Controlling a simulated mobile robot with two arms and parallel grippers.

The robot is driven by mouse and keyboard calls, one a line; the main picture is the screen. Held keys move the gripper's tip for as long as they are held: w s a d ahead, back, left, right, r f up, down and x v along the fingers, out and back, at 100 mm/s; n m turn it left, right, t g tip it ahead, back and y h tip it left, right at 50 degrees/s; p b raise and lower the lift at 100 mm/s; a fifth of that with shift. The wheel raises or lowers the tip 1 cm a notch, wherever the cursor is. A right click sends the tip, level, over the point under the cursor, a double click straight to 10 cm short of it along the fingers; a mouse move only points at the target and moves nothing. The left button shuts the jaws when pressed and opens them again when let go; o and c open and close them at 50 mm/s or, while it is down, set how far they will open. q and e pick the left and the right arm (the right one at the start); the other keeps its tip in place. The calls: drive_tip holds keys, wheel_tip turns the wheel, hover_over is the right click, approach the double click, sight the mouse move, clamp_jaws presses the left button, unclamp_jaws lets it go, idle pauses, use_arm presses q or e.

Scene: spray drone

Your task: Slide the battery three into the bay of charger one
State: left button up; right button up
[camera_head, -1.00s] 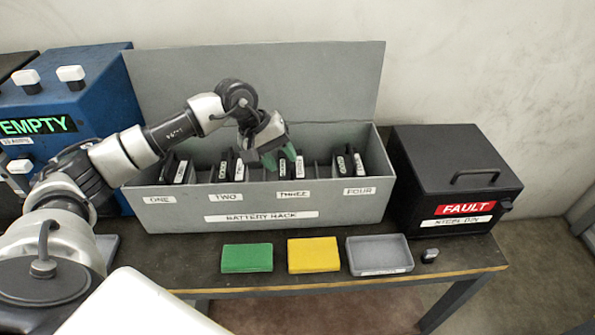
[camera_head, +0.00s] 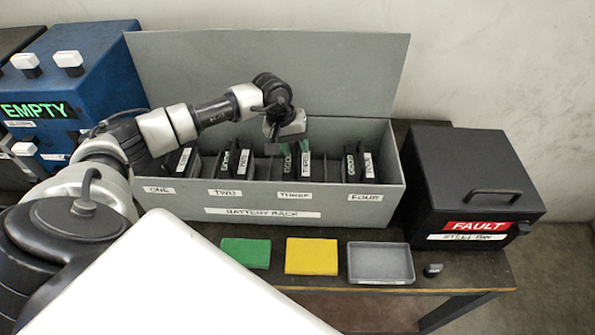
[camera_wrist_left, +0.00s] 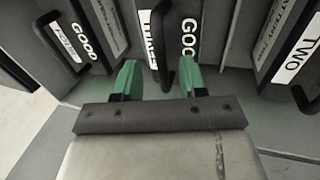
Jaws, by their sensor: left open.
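Battery three (camera_head: 305,166) stands upright in the grey battery rack, in the slot marked THREE; in the left wrist view its labelled face (camera_wrist_left: 150,35) reads THREE beside GOOD. My left gripper (camera_head: 292,147) is over this slot. In the left wrist view its green fingers (camera_wrist_left: 158,80) are open, with the battery's black handle (camera_wrist_left: 163,50) between them; I cannot tell whether they touch it. A blue charger (camera_head: 90,95) at the left shows EMPTY in green; its number is not readable. The right gripper is not in view.
The grey rack (camera_head: 240,198) has its lid raised behind and holds other black batteries. A black FAULT steel bin (camera_head: 475,185) stands to the right. Green (camera_head: 246,253) and yellow (camera_head: 311,256) blocks and a grey tray (camera_head: 352,264) lie along the table's front.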

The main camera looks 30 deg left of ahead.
use_arm(q)
drive_tip(key=shift+p+x, duration=0.3)
drive_tip(key=shift+x, duration=0.7)
drive_tip(key=shift+f, duration=0.45)
drive_tip(key=c, duration=0.3)
clamp_jaws()
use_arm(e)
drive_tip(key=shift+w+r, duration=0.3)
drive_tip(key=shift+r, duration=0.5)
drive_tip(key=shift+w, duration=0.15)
use_arm(q)
drive_tip(key=shift+w+r, duration=0.15)
drive_tip(key=shift+r, duration=0.15)
drive_tip(key=shift+f, duration=0.1)
